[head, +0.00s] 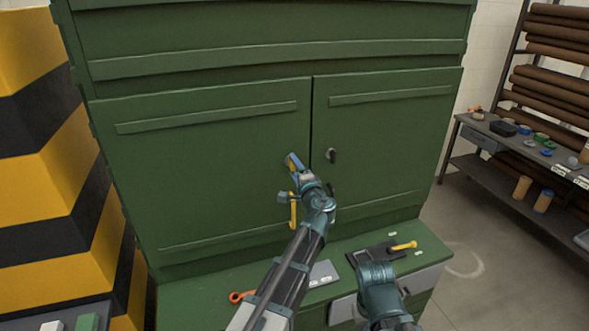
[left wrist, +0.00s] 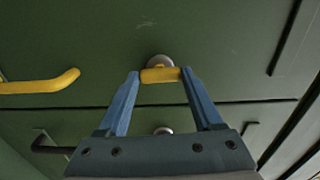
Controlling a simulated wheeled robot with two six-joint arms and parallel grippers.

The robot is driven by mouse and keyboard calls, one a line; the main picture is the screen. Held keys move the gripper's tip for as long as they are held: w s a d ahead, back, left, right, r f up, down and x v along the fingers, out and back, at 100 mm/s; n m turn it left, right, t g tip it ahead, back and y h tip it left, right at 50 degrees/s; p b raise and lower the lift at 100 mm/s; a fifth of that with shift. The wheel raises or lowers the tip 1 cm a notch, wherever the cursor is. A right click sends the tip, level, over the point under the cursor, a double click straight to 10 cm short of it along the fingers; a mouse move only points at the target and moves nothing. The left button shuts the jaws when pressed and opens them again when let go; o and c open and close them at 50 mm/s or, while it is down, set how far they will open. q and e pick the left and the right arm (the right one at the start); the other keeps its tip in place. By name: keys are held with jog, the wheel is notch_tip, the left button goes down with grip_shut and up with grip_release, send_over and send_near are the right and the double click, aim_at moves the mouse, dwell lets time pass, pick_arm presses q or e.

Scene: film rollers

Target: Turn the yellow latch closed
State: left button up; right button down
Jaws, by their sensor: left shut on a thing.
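The yellow latch (left wrist: 160,75) sits on a round silver base on the left door of the green cabinet (head: 220,160). In the left wrist view its bar lies about parallel to the seam between the doors. My left gripper (head: 292,160) is at the latch, and its two blue fingers (left wrist: 160,78) are shut on the bar's two ends. In the head view the gripper hides most of the latch. My right arm shows at the lower right, but its gripper cannot be made out.
A yellow door handle (head: 293,213) is below the latch, close to my left wrist. A dark knob (head: 331,155) is on the right door. On the ledge below lie a yellow-handled tool (head: 404,245) and an orange tool (head: 240,296). A striped pillar (head: 45,190) stands at left.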

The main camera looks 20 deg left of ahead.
pick_arm(q)
jog(key=o, duration=1.4)
jog(key=shift+c, duration=0.2)
jog(key=v, duration=1.4)
jog(key=s+a+f+n+g+h, duration=0.2)
jog(key=s+a+f+n+g, duration=0.3)
jog(key=f, duration=0.4)
jog(key=s+a+f+n+g+h, duration=0.35)
jog(key=s+f+g, duration=0.3)
jog(key=f, duration=0.25)
jog(key=s+d+f+m+g+h+b, duration=0.1)
jog(key=s+d+f+g+b, duration=0.1)
jog(key=s+d+f+b, duration=0.2)
jog(key=s+d+f+g+h+b, duration=0.1)
jog(key=s+d+f+b, duration=0.4)
jog(key=d, duration=0.8)
jog(key=s+f+h, duration=0.1)
jog(key=s+f, duration=0.2)
jog(key=f, duration=0.1)
jog(key=shift+s+m+g, duration=0.3)
jog(key=shift+m+g, duration=0.05)
